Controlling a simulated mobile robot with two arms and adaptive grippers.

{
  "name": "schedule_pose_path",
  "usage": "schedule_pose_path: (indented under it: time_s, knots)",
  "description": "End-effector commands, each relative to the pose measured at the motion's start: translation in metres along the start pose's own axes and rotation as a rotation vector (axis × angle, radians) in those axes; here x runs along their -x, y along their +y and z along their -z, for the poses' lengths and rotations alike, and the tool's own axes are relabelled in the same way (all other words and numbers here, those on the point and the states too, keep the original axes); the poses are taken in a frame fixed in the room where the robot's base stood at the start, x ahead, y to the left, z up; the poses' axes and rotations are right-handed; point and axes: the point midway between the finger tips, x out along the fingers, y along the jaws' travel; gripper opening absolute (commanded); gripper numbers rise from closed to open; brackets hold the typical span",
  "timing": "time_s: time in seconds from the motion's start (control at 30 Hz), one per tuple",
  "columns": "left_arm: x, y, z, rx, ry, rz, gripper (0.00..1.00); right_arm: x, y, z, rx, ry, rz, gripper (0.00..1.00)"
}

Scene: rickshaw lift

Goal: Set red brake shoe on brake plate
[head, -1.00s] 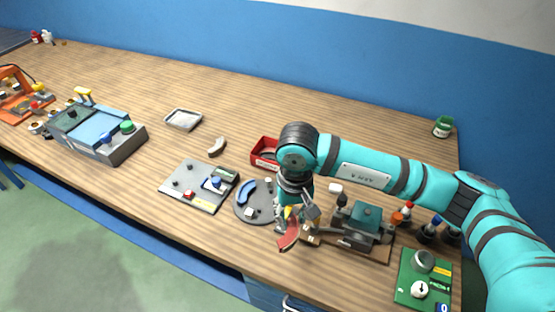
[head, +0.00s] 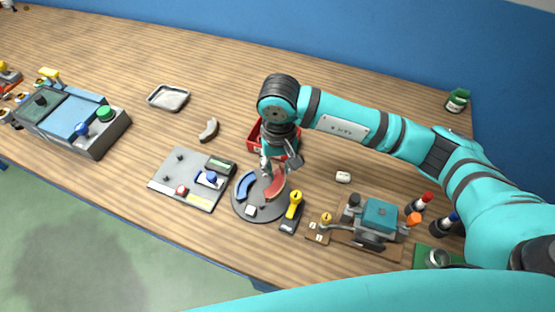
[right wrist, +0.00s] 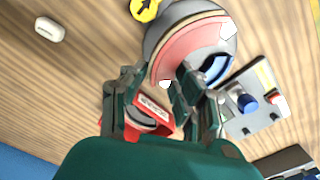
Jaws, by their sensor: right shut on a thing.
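The brake plate (head: 262,212) is a round dark grey disc on the wooden bench. A blue brake shoe (head: 245,185) lies on its left side, with a small white block (head: 251,211) near its front. The red brake shoe (head: 276,186) is over the right half of the plate, curved opposite the blue one. My right gripper (head: 268,172) is shut on it from above. In the right wrist view the red shoe (right wrist: 190,48) spans the disc, partly hidden by the fingers. Whether it touches the plate I cannot tell. My left gripper is not in view.
A red bin (head: 254,136) stands just behind the plate. A yellow-topped tool (head: 294,205) is close on its right, and a grey panel (head: 178,188) on its left. A teal-topped machine (head: 379,214) stands further right. A grey curved shoe (head: 209,130) lies behind the panel.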

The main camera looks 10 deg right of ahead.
Motion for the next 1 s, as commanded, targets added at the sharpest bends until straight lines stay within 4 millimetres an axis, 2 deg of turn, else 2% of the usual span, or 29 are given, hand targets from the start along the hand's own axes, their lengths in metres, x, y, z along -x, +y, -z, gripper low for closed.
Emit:
schedule_pose_path:
  time_s: [0.1,0.23,0.37,0.5,0.73,1.0]
  knots:
    - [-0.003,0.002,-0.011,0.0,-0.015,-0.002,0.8,-0.011,0.0,-0.001,0.0,-0.003,0.001,0.0]
    - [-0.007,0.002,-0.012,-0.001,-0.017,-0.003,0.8,-0.023,0.0,-0.001,-0.001,-0.003,0.001,0.0]
    - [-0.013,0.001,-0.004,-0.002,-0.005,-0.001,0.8,-0.037,0.0,0.0,0.0,-0.001,0.0,0.0]
    - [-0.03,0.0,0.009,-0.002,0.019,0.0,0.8,-0.051,0.0,0.0,0.0,0.001,0.0,0.0]
    - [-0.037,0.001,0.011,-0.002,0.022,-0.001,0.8,-0.057,0.0,0.0,0.0,0.0,0.001,0.0]
    - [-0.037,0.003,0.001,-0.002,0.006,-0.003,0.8,-0.057,0.001,0.0,-0.002,-0.002,-0.002,0.0]
